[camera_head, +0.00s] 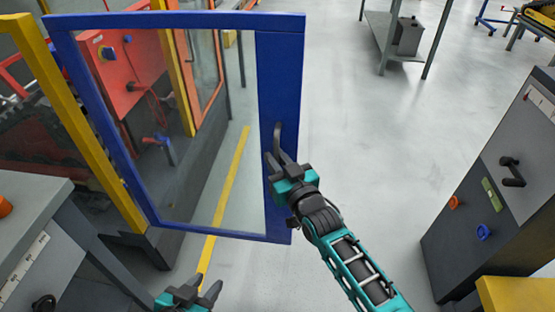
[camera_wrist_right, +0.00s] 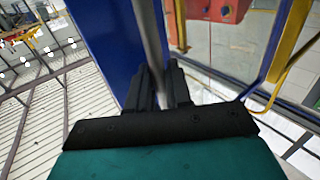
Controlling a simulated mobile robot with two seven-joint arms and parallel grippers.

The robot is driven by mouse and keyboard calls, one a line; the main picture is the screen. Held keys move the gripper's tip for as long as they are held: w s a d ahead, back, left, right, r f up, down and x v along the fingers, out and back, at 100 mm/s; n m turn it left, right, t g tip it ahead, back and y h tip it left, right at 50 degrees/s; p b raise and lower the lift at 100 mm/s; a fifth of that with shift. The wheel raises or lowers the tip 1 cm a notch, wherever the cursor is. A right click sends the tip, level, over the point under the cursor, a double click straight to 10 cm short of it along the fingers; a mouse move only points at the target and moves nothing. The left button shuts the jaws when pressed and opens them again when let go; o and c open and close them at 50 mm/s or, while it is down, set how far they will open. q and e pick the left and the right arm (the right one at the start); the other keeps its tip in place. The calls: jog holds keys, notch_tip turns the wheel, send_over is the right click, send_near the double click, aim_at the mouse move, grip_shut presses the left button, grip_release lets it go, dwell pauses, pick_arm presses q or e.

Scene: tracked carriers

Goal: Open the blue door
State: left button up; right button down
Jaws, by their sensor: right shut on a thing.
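The blue door (camera_head: 278,85) is a blue frame around a clear pane. It stands at an angle, swung out from the yellow post (camera_head: 75,125) on its left. A dark handle (camera_head: 278,135) sits on its wide right stile. My right gripper (camera_head: 279,162) is shut on the handle. In the right wrist view the fingers (camera_wrist_right: 162,85) close around the grey handle bar (camera_wrist_right: 150,35), beside the blue stile (camera_wrist_right: 105,45). My left gripper (camera_head: 205,292) is at the bottom edge, low and away from the door, its fingers apart and empty.
A red machine (camera_head: 120,70) stands behind the pane. A grey cabinet (camera_head: 40,235) is at the lower left. A grey cabinet with a black handle (camera_head: 500,200) stands at the right. A metal table (camera_head: 395,50) is at the back. The floor right of the door is clear.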

jog(key=shift+a, duration=0.2)
jog(key=c, duration=1.2)
grip_release()
jog(key=shift+c, duration=0.2)
jog(key=p+v, duration=0.1)
jog(key=v, duration=1.2)
jog(key=shift+w, duration=0.1)
